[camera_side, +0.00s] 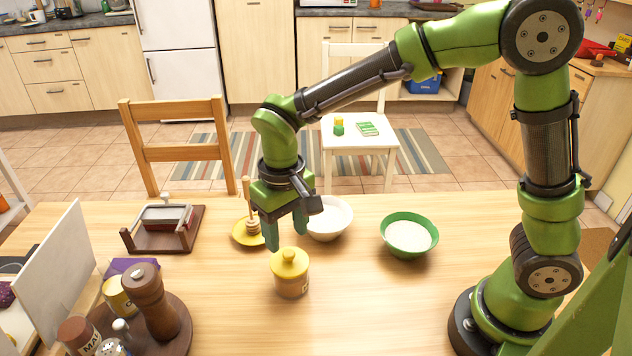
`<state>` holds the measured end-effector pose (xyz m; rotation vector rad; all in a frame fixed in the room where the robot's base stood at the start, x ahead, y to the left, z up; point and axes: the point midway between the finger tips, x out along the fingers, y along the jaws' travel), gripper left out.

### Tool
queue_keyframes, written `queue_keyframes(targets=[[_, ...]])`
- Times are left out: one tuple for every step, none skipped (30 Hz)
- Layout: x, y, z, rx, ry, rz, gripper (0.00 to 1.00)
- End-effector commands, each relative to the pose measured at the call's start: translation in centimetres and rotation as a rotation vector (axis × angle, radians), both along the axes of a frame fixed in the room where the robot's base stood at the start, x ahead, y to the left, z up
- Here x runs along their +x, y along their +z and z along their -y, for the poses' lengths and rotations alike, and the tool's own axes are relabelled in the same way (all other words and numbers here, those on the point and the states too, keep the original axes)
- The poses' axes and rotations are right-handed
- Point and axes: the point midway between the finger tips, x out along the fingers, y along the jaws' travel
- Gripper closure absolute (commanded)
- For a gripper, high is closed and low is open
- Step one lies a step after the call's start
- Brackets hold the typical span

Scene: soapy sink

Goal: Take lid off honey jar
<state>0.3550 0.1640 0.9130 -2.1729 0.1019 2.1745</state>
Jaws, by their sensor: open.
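The honey jar (291,284) stands upright on the wooden table, with its yellow knobbed lid (289,262) sitting on top. My gripper (286,236) is open and points down, just behind and above the jar in this view. Its two green fingers are apart, with nothing seen between them. The fingertips are close to the lid's height in the picture; I cannot tell whether they touch it.
A yellow saucer (240,236) with a honey dipper (251,208), a white bowl (328,220) and a green bowl (408,236) stand behind the jar. A round tray with a pepper mill (153,302) and jars is front left. Table right of the jar is clear.

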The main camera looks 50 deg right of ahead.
Motion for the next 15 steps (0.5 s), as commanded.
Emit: queue_keyframes(targets=[[0.0,-0.2,0.0,0.000,-0.001,-0.001,0.46],[0.0,-0.4,0.0,0.000,-0.001,-0.001,0.46],[0.0,-0.7,0.1,0.000,-0.001,-0.001,0.46],[0.0,-1.0,0.1,-0.001,-0.001,-0.001,0.46],[-0.1,-1.4,0.2,-0.002,-0.001,-0.003,0.46],[-0.1,-2.1,0.3,-0.002,-0.001,-0.003,0.46],[-0.1,-2.6,0.3,-0.002,-0.001,-0.004,0.46],[-0.2,-3.1,0.4,-0.002,-0.001,-0.004,0.46],[-0.2,-3.7,0.5,-0.002,-0.001,-0.003,0.46],[-0.2,-4.1,0.4,-0.002,-0.001,-0.004,0.46],[-0.1,-4.5,0.4,-0.002,-0.001,-0.002,0.46],[-0.1,-4.8,0.4,-0.001,-0.001,-0.002,0.46],[-0.1,-5.1,0.4,-0.001,-0.001,-0.001,0.46],[-0.1,-5.2,0.4,0.000,-0.001,0.000,0.46],[-0.1,-5.4,0.4,0.000,-0.002,-0.001,0.46]])
